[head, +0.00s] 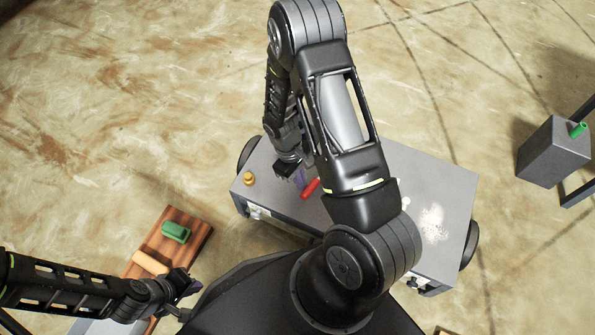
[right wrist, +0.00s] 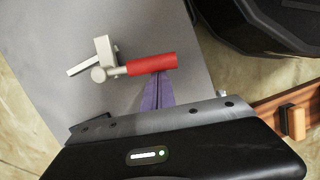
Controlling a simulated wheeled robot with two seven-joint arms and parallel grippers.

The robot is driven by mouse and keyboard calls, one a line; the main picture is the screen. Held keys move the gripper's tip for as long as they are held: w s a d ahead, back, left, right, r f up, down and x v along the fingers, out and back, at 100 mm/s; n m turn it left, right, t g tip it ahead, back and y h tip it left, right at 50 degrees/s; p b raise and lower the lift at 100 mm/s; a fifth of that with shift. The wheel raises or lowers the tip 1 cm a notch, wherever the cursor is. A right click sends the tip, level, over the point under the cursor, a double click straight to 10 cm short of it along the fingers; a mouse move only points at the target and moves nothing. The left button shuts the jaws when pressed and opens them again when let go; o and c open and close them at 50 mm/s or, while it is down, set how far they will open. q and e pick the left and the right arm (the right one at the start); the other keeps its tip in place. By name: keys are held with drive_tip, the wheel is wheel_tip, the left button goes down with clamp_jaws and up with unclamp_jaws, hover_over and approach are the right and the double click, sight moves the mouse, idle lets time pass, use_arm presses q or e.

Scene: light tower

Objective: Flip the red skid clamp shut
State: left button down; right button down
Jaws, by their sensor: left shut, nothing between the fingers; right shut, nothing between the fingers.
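The red skid clamp has a red handle (head: 310,188) on top of the grey skid (head: 457,190). In the right wrist view the red handle (right wrist: 152,64) joins a pale metal clamp body (right wrist: 105,60) with a bar sticking out to the left. Whether the clamp is open or shut I cannot tell. My right gripper (head: 299,178) is beside the handle. Its purple fingers (right wrist: 160,78) are shut and empty, with tips at the handle's lower edge; contact is unclear. My left gripper (head: 192,286) is shut and empty, off the skid at lower left. My right arm hides the skid's middle.
A yellow knob (head: 249,179) stands at the skid's left end. Pale powder (head: 432,222) lies on its right part. A wooden board (head: 190,246) with a green block (head: 175,232) is near my left gripper. A grey box (head: 553,152) stands far right.

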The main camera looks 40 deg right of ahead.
use_arm(q)
drive_tip(key=shift+s+d+r+p, duration=0.15)
drive_tip(key=shift+r+p, duration=0.2)
drive_tip(key=shift+r, duration=0.15)
use_arm(e)
drive_tip(key=shift+s+n+h, duration=0.3)
drive_tip(key=shift+s+n, duration=0.8)
drive_tip(key=shift+n, duration=0.2)
drive_tip(key=shift+d, duration=0.1)
drive_tip(key=shift+f, duration=0.1)
